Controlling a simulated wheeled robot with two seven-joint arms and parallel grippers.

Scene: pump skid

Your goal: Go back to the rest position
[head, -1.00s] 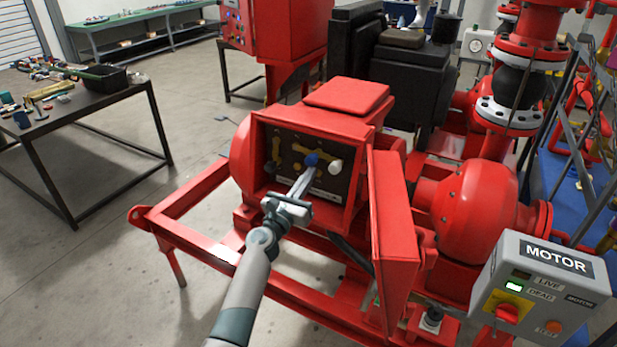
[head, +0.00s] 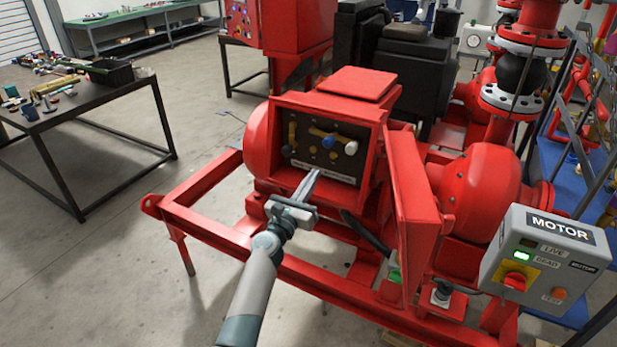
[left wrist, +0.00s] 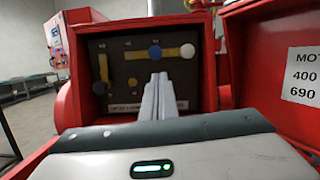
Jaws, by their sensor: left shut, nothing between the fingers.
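My left gripper (head: 309,184) is in front of the open red terminal box (head: 330,99) on the pump skid. Its two fingers are together with nothing between them. In the left wrist view the shut fingers (left wrist: 159,97) point at the dark terminal panel (left wrist: 120,62). The panel carries brass bars, a blue knob (head: 328,142) and a white knob (head: 351,148); the blue knob (left wrist: 155,53) and white knob (left wrist: 187,51) also show in the left wrist view. The fingertips are apart from the knobs, below them in the head view. My right gripper is not in view.
The box's red door (head: 413,215) stands open to the right. A grey MOTOR control box (head: 540,262) with a lit green lamp is at lower right. The skid's red frame rail (head: 215,235) runs below my arm. A dark table (head: 95,97) with tools stands left; floor between is clear.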

